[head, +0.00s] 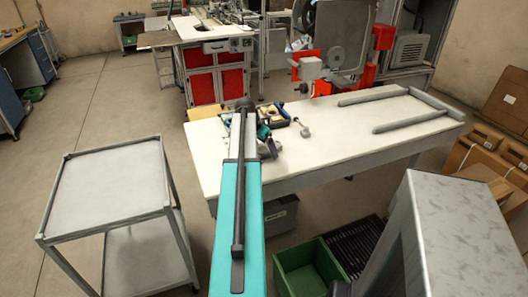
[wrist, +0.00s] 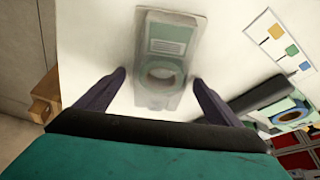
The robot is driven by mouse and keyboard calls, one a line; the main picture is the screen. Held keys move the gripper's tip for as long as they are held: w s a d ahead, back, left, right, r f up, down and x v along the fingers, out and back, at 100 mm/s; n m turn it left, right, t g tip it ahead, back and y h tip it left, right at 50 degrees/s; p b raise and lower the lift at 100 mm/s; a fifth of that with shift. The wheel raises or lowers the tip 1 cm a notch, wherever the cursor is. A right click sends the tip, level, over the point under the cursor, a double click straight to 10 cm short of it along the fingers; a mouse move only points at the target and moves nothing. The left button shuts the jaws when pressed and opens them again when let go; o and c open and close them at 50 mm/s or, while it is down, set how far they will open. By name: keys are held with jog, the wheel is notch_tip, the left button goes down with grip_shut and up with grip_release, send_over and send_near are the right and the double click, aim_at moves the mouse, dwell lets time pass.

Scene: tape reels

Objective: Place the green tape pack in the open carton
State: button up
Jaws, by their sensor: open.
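In the wrist view, my gripper (wrist: 160,82) is open, its two dark fingers apart with nothing held between them. A pale grey-green pack (wrist: 168,32) with a greenish label and a round ring lies flat on the white worktop, ahead of and partly between the fingers. It looks blurred, and I cannot be sure it is the green tape pack. Brown cartons (head: 490,150) stand at the right; I cannot tell which one is open.
In the wrist view, a pack with a blue ring (wrist: 288,114) and a card with coloured squares (wrist: 280,40) lie right of the pale pack. In the head view, a grey cart (head: 110,185) stands left and a green crate (head: 306,268) sits on the floor. The table's right part has clear room.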

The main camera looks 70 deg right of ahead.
dwell(0.4)
jog(key=c, duration=1.3)
jog(key=shift+r, duration=0.2)
jog(key=shift+r+b, duration=0.4)
jog(key=shift+r, duration=0.85)
jog(key=s+a, duration=0.1)
jog(key=a, duration=0.4)
jog(key=s+a+r+b, duration=0.1)
jog(key=s+a, duration=0.1)
jog(key=a, duration=0.3)
jog(key=s+a+r+b, duration=0.1)
jog(key=s+a, duration=0.1)
jog(key=a, duration=0.3)
jog(key=shift+a, duration=0.15)
